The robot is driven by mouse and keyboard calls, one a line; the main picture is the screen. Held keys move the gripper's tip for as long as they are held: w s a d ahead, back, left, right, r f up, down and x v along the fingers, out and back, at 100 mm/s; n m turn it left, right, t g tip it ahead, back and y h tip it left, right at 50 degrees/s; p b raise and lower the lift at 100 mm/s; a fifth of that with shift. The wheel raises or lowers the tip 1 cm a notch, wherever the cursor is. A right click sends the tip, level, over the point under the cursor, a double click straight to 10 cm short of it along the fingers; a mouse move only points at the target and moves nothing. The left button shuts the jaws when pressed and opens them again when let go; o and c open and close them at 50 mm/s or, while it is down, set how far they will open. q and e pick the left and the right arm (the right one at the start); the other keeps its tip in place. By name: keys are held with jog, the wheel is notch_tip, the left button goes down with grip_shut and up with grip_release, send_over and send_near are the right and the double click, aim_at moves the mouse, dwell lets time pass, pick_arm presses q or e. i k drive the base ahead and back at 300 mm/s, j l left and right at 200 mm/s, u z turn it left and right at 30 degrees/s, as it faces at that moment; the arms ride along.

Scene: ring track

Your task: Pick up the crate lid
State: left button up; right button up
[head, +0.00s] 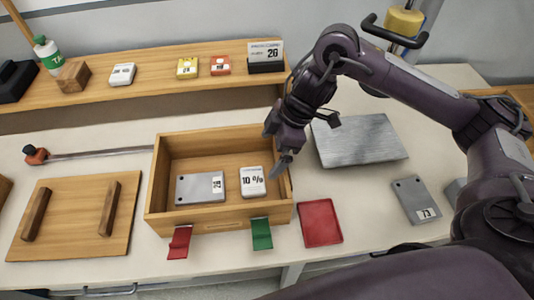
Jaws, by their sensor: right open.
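The crate lid appears to be the flat wooden board (78,222) with two upright bar handles (110,208), lying on the table at the left. The open wooden crate (222,217) stands right of it, a small gap between them. My right gripper (303,143) is open and seems empty. It is over the crate's right wall, far to the right of the lid. One finger points down near the crate's right rim; whether it touches cannot be told. My left gripper is out of view.
The crate holds a grey plate (197,188) and a white "10 %" block (252,181). Red (180,242) and green (261,233) clips hang on its front. A red tray (320,222), grey slab (358,140) and tagged plate (412,198) lie right. A shelf (150,87) runs behind.

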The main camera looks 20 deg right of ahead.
aim_at(80, 217)
jog(key=k, duration=1.5)
